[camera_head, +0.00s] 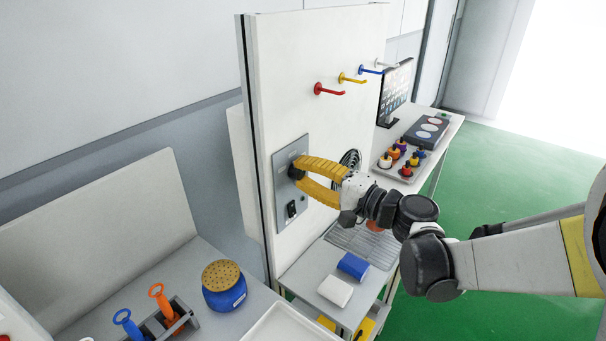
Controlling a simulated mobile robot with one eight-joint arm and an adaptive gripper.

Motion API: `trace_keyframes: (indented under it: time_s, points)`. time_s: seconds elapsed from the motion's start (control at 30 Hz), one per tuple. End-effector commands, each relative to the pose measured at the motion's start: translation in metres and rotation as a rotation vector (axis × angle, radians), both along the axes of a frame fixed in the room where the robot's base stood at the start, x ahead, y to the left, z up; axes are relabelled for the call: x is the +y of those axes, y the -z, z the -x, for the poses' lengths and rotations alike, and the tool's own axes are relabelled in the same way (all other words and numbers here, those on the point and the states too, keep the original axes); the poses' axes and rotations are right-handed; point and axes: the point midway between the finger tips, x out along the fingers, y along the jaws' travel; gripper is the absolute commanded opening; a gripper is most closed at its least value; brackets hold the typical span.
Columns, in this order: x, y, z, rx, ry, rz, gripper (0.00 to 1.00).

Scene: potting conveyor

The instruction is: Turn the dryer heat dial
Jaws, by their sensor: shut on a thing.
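The dryer heat dial (296,172) is a dark knob on a grey control plate (281,213) fixed to the white upright panel. My gripper (301,174) has yellow fingers that reach in from the right and are closed around the dial. The fingers hide part of the dial, so its setting cannot be read. A black rocker switch (291,209) sits below the dial on the same plate.
Red (328,90), yellow (351,79) and blue (371,71) hooks stick out above my gripper. A black coil (350,160) is behind the fingers. A wire rack (362,243), a blue block (353,266) and a white block (335,291) lie below.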

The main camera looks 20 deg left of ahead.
Motion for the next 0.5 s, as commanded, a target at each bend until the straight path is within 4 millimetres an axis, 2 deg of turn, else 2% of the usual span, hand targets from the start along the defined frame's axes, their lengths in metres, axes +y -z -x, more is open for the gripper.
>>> trace_keyframes:
  time_s: [0.5]
  points:
    - [0.0003, 0.0011, -0.0003, 0.405, 0.001, -0.170, 0.00]
